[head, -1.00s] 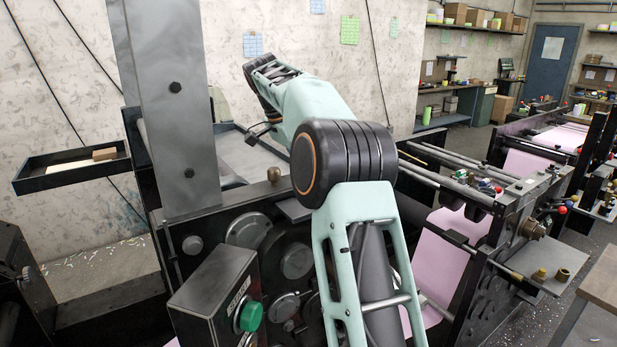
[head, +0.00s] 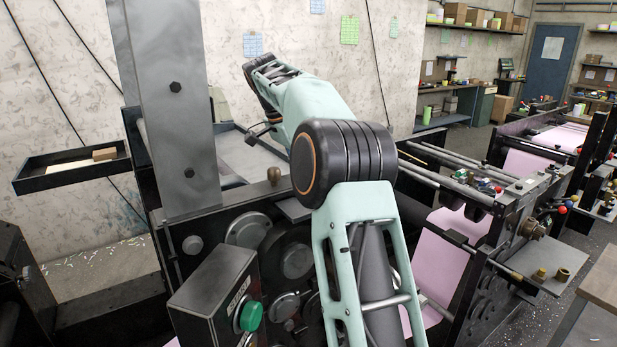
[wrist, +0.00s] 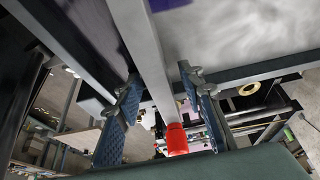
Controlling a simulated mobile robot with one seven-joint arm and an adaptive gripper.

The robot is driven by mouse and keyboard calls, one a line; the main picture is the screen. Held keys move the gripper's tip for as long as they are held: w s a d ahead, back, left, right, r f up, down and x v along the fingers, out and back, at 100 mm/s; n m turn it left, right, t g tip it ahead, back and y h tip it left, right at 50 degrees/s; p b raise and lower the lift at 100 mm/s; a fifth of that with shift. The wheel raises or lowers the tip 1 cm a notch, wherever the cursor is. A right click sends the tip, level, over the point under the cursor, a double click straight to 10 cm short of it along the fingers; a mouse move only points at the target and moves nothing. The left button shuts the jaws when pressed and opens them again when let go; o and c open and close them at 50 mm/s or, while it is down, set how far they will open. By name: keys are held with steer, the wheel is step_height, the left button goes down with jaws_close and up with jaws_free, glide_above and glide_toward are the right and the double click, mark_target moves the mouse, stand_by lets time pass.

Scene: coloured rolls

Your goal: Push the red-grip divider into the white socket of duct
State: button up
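In the wrist view, my gripper (wrist: 160,82) has its two blue ridged fingers spread well apart. A red grip (wrist: 177,140) shows between them, low in the picture and nearer the right finger. I see a gap on its left; whether the right finger touches it I cannot tell. A long pale grey bar (wrist: 150,50) runs from the top edge down to the red grip and looks like the divider's body. I cannot make out the white socket or the duct for certain.
A grey upright post (head: 175,110) and a control box with a green button (head: 250,317) stand left of my arm. A black machine (head: 290,250) lies beneath it. Rollers with pink web (head: 440,260) are at right. A shallow black tray (head: 70,175) sticks out at left.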

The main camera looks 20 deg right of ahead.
steer(key=shift+v, duration=3.8)
steer(key=shift+d, duration=0.1)
